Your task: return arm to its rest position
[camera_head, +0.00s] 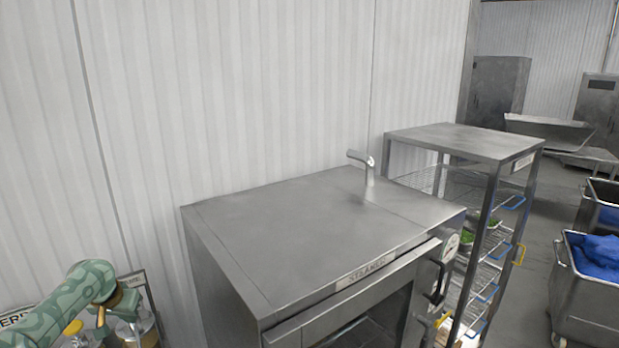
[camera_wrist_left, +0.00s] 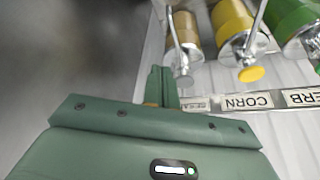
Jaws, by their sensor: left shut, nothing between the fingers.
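My left arm (camera_head: 65,305), patterned green, comes in at the lower left of the head view. My right gripper is in neither view.
A steel steamer cabinet (camera_head: 300,235) stands right of my left arm, with a wire-shelf rack (camera_head: 465,140) beyond it. Brown (camera_wrist_left: 185,30), yellow (camera_wrist_left: 233,20) and green (camera_wrist_left: 288,18) dispensers with metal spouts are by the fingers. Wheeled bins (camera_head: 590,300) stand far right.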

